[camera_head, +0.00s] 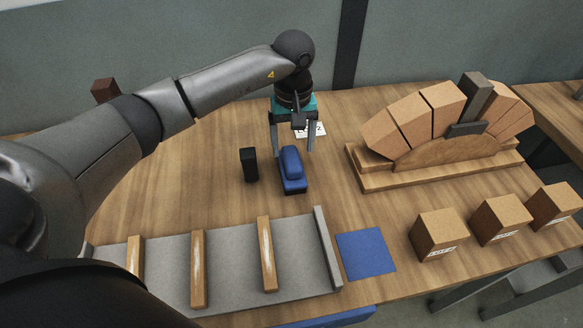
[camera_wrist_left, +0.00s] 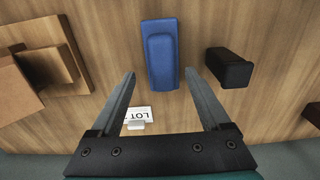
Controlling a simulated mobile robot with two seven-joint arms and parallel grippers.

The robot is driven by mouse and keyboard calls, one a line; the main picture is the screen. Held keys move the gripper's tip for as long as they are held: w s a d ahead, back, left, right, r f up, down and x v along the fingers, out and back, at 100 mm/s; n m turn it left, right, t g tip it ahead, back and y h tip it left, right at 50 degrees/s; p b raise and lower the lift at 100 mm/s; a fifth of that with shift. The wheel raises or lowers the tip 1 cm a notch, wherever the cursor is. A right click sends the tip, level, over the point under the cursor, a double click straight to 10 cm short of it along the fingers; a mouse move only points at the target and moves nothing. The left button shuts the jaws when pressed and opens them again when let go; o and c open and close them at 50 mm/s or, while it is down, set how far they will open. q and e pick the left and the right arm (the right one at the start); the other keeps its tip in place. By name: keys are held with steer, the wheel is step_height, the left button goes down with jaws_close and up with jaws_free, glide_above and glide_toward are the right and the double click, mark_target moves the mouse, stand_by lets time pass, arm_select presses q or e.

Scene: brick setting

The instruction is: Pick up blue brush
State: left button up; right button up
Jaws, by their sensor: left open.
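The blue brush (camera_head: 292,171) lies on the wooden table near its middle, with a raised, rounded grip on top. It also shows in the left wrist view (camera_wrist_left: 161,54), ahead of the fingertips and roughly between their lines. My left gripper (camera_head: 291,149) is open and empty, pointing down at the far end of the brush. Its two fingers also show in the left wrist view (camera_wrist_left: 166,72), spread wider than the brush. I cannot tell the exact height of the fingertips above the table. My right gripper is not in view.
A small black block (camera_head: 249,165) stands just left of the brush. A brick arch on a wooden stand (camera_head: 437,166) is to the right. Several loose bricks (camera_head: 438,233), a blue square (camera_head: 366,254) and a grey tray with wooden strips (camera_head: 232,262) are nearer. A white label (camera_head: 312,129) lies behind.

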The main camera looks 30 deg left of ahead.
mark_target(291, 157)
arm_select(q)
steer(key=f, duration=0.4)
steer(key=shift+s+f, duration=0.15)
steer(key=shift+s, duration=0.05)
steer(key=shift+a, duration=0.1)
steer(key=shift+c, duration=0.2)
jaws_close()
